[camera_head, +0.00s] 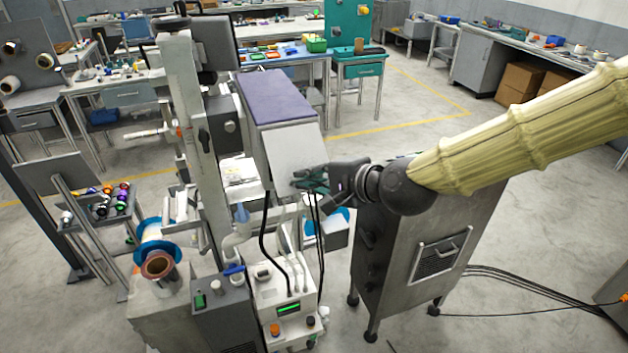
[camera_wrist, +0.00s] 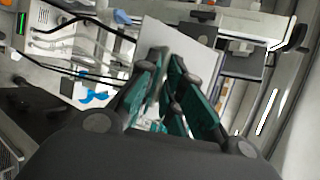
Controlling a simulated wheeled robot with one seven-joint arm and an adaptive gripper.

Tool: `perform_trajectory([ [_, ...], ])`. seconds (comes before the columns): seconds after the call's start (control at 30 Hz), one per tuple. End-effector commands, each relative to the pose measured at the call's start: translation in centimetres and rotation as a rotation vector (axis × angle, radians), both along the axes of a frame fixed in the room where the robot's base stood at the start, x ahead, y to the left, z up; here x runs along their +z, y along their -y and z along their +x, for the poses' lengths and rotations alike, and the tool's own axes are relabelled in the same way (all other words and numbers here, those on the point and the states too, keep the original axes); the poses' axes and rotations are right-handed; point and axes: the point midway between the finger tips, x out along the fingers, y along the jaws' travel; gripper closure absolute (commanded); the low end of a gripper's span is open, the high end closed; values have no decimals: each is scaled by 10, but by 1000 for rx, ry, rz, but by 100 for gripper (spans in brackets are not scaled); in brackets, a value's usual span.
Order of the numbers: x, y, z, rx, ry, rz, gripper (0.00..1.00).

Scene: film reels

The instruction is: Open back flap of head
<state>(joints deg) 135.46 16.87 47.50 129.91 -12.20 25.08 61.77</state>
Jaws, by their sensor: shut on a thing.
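The head (camera_head: 272,97) is a box with a purple top, mounted on the machine's upright column. Its back flap (camera_head: 292,152) is a pale grey panel on the side facing me, slanting down and outward from the top edge. My gripper (camera_head: 308,180) is at the flap's lower right edge, with its teal fingers closed on that edge. In the wrist view the flap (camera_wrist: 176,48) is a pale plate running between the teal fingers of my gripper (camera_wrist: 168,88). The fingers hide part of the flap's edge.
A grey metal cabinet (camera_head: 405,250) on feet stands below my arm. A white unit with a green display (camera_head: 288,308) and black cables are under the head. A copper-coloured spool (camera_head: 158,266) is at lower left. Open floor lies to the right.

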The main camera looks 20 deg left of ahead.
Motion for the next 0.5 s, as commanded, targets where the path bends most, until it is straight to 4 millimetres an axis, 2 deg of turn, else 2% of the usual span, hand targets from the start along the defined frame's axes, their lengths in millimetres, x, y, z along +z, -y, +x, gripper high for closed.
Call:
perform_trajectory([
  [0.03,12,-1,6,-10,14,13,100],
  [0.1,15,-1,6,-10,15,14,100],
  [0.5,20,0,5,-11,17,15,100],
])
